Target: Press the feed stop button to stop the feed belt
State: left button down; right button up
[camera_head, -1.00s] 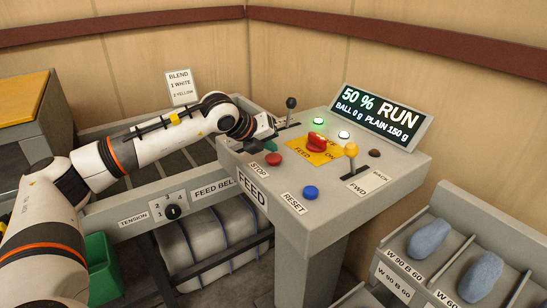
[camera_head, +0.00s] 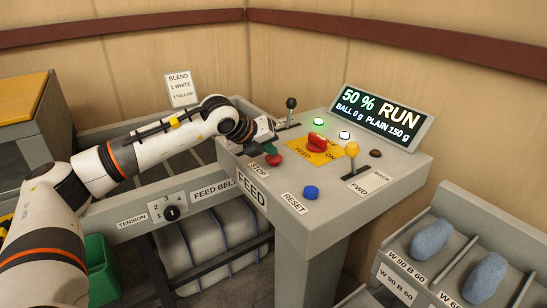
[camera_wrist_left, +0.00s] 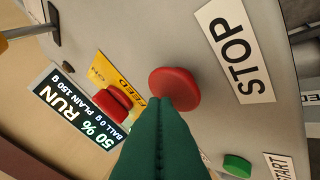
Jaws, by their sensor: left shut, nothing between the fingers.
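The red stop button (camera_head: 274,160) sits on the grey feed console beside its STOP label (camera_head: 260,174). In the left wrist view the red button (camera_wrist_left: 175,89) is close up, next to the STOP label (camera_wrist_left: 234,52). My left gripper (camera_head: 270,149) is shut and empty, its green fingers at the back edge of the button. In the wrist view the closed fingertips (camera_wrist_left: 172,106) overlap the button's lower rim; whether they touch it I cannot tell. The display (camera_head: 380,115) reads 50 % RUN. My right gripper is not in view.
A red knob (camera_head: 317,140) on a yellow plate, a yellow-topped lever (camera_head: 352,150), a black lever (camera_head: 291,104) and a blue reset button (camera_head: 311,192) stand on the console. A green start button (camera_wrist_left: 237,166) is near the fingers. Blue-grey pillows (camera_head: 432,238) lie in bins at right.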

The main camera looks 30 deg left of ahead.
aim_at(269, 158)
pick_arm(q)
jog(key=shift+f+b, duration=0.4)
jog(key=shift+r, duration=0.15)
dwell(0.5)
jog(key=shift+r+p, duration=0.45)
jog(key=shift+r, duration=0.4)
jog(key=shift+r+p, duration=1.4)
jog(key=shift+r, duration=1.1)
